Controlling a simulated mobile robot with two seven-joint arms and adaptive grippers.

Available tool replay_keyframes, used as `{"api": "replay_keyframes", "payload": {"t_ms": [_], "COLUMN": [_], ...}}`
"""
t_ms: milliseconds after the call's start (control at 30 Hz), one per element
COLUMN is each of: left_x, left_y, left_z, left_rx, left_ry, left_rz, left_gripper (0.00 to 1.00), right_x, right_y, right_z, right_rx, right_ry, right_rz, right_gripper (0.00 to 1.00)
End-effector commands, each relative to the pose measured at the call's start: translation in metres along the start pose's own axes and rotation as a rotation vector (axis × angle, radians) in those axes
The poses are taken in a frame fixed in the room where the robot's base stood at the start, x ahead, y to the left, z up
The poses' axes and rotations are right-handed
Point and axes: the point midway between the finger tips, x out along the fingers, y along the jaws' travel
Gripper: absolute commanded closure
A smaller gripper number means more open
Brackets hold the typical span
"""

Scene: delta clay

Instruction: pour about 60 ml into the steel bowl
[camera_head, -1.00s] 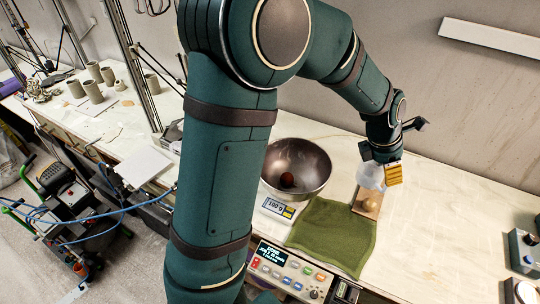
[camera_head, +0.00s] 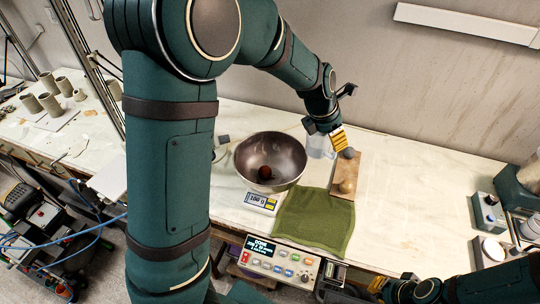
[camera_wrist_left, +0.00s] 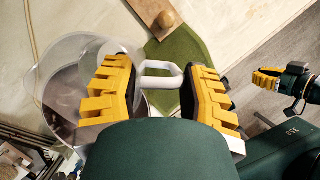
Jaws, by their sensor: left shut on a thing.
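The steel bowl (camera_head: 285,180) stands on a small scale (camera_head: 262,200) with a lit display, too small to read surely. A dark red-brown round thing (camera_head: 265,172) lies in the bowl. My left gripper (camera_head: 336,138) is shut on the white handle (camera_wrist_left: 160,76) of a clear jug (camera_head: 318,148). The jug is held to the right of the bowl and looks upright; its contents are hard to make out. In the wrist view the clear jug (camera_wrist_left: 62,62) overlaps the bowl behind it. My right gripper (camera_head: 380,284) is at the lower right; its finger opening is unclear.
A green cloth (camera_head: 312,222) lies right of the scale. A wooden board (camera_head: 345,170) with a round knob (camera_head: 346,187) and a grey piece (camera_head: 349,153) lies beyond it. A control panel (camera_head: 280,262) is at the front edge. The table right of the board is clear.

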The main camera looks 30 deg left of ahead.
Motion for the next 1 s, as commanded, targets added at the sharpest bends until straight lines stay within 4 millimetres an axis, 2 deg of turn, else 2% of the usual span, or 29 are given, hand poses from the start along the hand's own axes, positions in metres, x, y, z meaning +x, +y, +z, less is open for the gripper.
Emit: {"api": "replay_keyframes", "payload": {"t_ms": [333, 633, 900, 1000], "left_x": [-0.002, -0.018, -0.018, -0.026], "left_y": [0.008, 0.014, 0.020, 0.024], "left_z": [-0.015, -0.023, -0.039, -0.045], "left_rx": [-0.034, -0.056, -0.078, -0.090], "left_ry": [-0.148, -0.293, -0.417, -0.488], "left_rz": [-0.058, -0.117, -0.173, -0.200], "left_gripper": [0.98, 0.98, 0.98, 0.98], "right_x": [0.000, 0.000, 0.000, -0.001], "right_y": [0.000, 0.000, 0.000, -0.001], "right_z": [0.000, 0.000, 0.000, 0.000], "right_rx": [0.000, 0.000, 0.000, 0.000], "right_ry": [0.000, 0.000, 0.000, 0.000], "right_rz": [0.000, 0.000, 0.000, 0.000], "right_gripper": [1.00, 1.00, 1.00, 1.00]}}
